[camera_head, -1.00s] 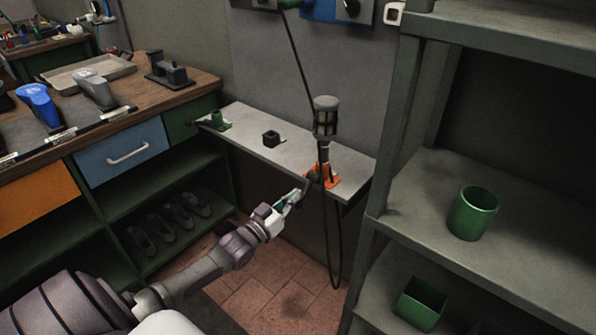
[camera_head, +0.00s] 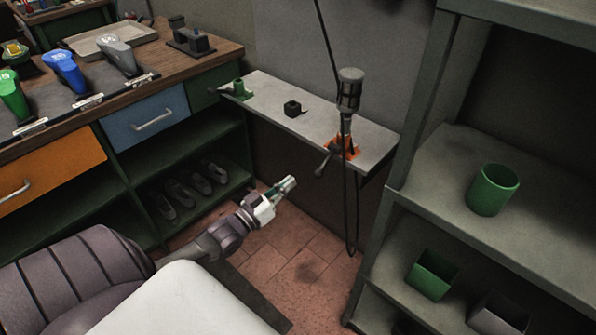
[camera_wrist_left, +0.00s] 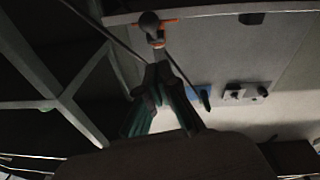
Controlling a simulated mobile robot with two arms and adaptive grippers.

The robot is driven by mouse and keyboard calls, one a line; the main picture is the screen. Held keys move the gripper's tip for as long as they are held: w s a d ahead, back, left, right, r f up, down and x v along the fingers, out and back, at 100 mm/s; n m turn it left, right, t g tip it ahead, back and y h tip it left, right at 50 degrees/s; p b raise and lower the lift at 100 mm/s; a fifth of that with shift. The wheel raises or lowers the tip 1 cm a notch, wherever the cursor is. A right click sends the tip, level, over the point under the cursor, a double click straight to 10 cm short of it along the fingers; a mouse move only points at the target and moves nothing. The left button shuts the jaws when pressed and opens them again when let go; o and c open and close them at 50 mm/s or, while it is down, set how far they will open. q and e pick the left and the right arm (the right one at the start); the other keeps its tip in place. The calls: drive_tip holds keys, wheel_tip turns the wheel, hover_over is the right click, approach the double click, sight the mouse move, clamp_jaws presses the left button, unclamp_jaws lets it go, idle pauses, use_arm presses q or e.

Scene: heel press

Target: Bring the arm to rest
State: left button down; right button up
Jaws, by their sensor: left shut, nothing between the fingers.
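My left gripper (camera_head: 288,184) shows in the head view, low in front of the narrow wall shelf and below its edge. It is shut and empty, and apart from the press. In the left wrist view its two fingers (camera_wrist_left: 160,72) meet at their tips. The heel press, a grey cylinder on a stem (camera_head: 349,92) with an orange base (camera_head: 343,147), stands on the shelf's right end. Its lever with a dark knob (camera_head: 321,171) sticks out over the front edge. The knob also shows in the left wrist view (camera_wrist_left: 149,23). My right gripper is not in view.
The narrow shelf (camera_head: 305,122) also holds a small black block (camera_head: 292,107) and a green fixture (camera_head: 239,90). A grey rack (camera_head: 450,205) with a green cup (camera_head: 493,190) and a green bin (camera_head: 433,275) stands right. A workbench (camera_head: 190,55) is left. Open floor (camera_head: 290,270) lies between.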

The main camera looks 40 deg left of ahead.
use_arm(q)
drive_tip(key=shift+s+a+f, duration=0.15)
drive_tip(key=shift+s, duration=0.65)
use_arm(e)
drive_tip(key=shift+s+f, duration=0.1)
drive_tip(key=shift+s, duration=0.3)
